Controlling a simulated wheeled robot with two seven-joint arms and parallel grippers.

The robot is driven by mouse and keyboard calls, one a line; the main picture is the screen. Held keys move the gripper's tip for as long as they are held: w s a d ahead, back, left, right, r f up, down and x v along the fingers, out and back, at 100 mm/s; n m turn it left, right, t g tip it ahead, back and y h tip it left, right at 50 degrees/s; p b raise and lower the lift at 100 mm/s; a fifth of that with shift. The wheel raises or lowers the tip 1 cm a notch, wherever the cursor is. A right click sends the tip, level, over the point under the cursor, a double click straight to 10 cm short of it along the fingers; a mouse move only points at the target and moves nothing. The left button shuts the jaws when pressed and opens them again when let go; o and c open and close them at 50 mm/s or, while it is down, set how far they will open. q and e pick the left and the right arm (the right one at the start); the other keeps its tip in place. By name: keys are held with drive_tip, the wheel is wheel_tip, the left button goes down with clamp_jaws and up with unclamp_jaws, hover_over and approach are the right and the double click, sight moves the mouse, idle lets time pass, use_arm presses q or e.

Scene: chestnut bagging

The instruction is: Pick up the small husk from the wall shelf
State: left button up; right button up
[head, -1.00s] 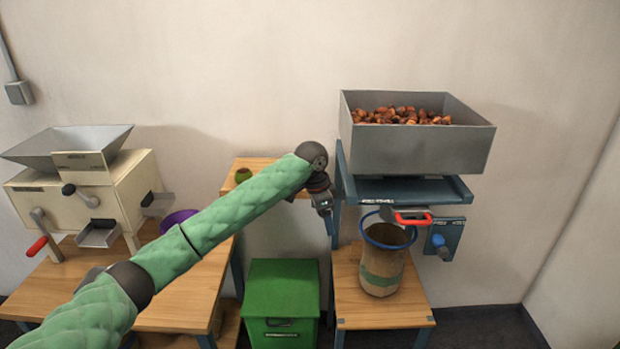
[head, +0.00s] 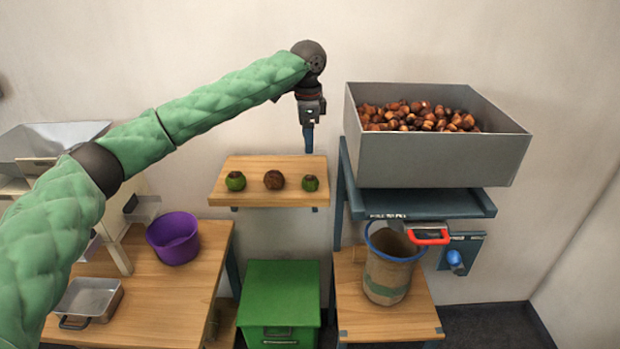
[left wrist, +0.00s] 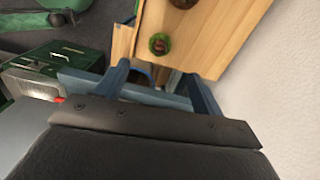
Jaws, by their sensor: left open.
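The wall shelf (head: 250,196) is a wooden board holding three round husks. A green husk (head: 235,181) is at its left, a larger brown husk (head: 273,180) in the middle and a green husk (head: 310,183) at its right, the smallest looking. My left gripper (head: 308,150) points down above the right end of the shelf, open and empty, apart from the husks. In the left wrist view, a green husk with a reddish-brown centre (left wrist: 160,44) lies beyond the open fingers (left wrist: 160,78). My right gripper is not in view.
A grey hopper of chestnuts (head: 440,150) on a blue stand is close right of the gripper. Below it are a sack with a blue ring (head: 388,275) and a red handle (head: 430,237). A green bin (head: 282,300) stands under the shelf; a purple bowl (head: 174,238) is left.

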use_arm(q)
drive_tip(key=p, duration=0.2)
hover_over(308, 176)
wheel_tip(308, 176, down, 7)
drive_tip(key=shift+r, duration=0.2)
drive_tip(key=shift+s+f+p, duration=0.25)
drive_tip(key=shift+f+p, duration=0.05)
drive_tip(key=shift+f, duration=0.15)
drive_tip(key=shift+w+f, duration=0.1)
drive_tip(key=shift+f, duration=0.3)
drive_tip(key=shift+w+f+p, duration=0.1)
drive_tip(key=shift+f+p, duration=0.25)
wheel_tip(308, 176, down, 4)
drive_tip(key=shift+r+p, duration=0.15)
drive_tip(key=shift+p, duration=0.7)
drive_tip(key=shift+f, duration=0.4)
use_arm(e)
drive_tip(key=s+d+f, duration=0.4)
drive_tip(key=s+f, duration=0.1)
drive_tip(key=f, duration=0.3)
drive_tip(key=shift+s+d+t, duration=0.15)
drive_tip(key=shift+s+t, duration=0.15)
use_arm(q)
drive_tip(key=c, duration=1.1)
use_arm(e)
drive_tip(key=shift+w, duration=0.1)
